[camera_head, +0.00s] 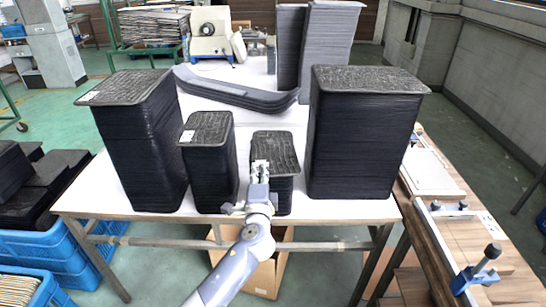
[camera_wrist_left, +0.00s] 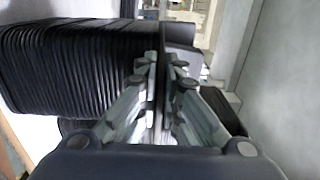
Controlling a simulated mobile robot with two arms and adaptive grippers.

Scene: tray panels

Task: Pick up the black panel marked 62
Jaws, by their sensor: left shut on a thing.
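Several stacks of black panels stand on the white table. A short, narrow stack (camera_head: 284,146) is at the front centre, with my left gripper (camera_head: 260,172) at its front. In the left wrist view, the gripper (camera_wrist_left: 164,72) is shut on the edge of a thin black panel (camera_wrist_left: 162,38), seen edge-on between the fingers. Other stacks are a medium one (camera_head: 210,165) just to the left, a large one (camera_head: 145,145) at the far left and a tall one (camera_head: 362,135) at the right. I cannot read the number 62 on any panel. My right gripper is not in view.
Curved black panels (camera_head: 235,95) lie behind the stacks, and taller stacks (camera_head: 325,45) stand at the back. A wooden bench (camera_head: 465,235) with blue clamps is at the right. Blue crates (camera_head: 45,262) are on the floor at the left.

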